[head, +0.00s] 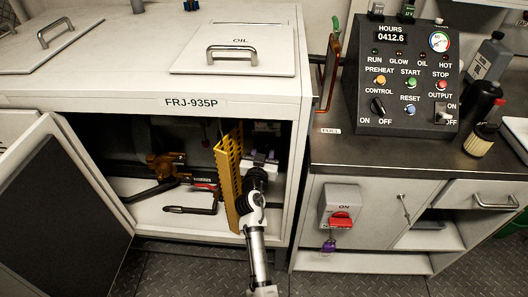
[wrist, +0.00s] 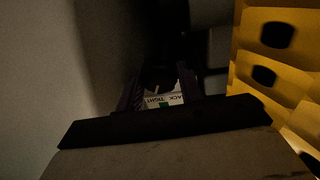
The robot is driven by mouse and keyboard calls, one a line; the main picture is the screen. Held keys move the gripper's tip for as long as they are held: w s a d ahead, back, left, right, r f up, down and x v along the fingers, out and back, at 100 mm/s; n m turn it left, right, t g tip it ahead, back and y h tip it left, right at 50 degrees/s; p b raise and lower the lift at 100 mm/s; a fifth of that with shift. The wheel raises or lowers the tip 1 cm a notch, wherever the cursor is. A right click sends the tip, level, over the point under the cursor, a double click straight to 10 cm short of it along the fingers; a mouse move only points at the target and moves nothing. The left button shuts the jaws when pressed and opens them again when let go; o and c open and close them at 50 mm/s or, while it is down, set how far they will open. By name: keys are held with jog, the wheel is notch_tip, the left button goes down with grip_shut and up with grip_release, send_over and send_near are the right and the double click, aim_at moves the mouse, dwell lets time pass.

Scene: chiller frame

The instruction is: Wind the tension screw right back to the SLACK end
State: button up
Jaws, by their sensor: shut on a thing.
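My gripper (head: 262,163) reaches into the open lower cabinet, to the right of the yellow perforated guard (head: 229,165). In the wrist view its purple fingers (wrist: 159,84) are shut on a small dark part, which I take to be the tension screw (wrist: 158,74); the deep shadow hides its details. How far the screw is turned cannot be seen. In the head view my gripper and wrist hide the screw.
The yellow guard (wrist: 270,75) stands close on the right in the wrist view; a pale wall (wrist: 40,70) is on the left. The cabinet door (head: 65,200) hangs open. Tools with black handles (head: 190,209) lie on the cabinet floor. A red switch (head: 340,219) is outside, right.

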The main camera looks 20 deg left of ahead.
jog(key=shift+n+b, duration=0.45)
jog(key=shift+n, duration=0.85)
jog(key=o, duration=1)
jog(key=shift+s+d+f+b, duration=0.1)
jog(key=shift+s+d+b, duration=0.45)
jog(key=shift+s, duration=1.75)
jog(key=shift+s+d+f+b, duration=0.1)
jog(key=shift+s+d+b, duration=0.45)
jog(key=shift+s, duration=1.7)
jog(key=shift+s+d+f+b, duration=0.15)
jog(key=shift+s+b, duration=0.7)
jog(key=shift+s, duration=1.45)
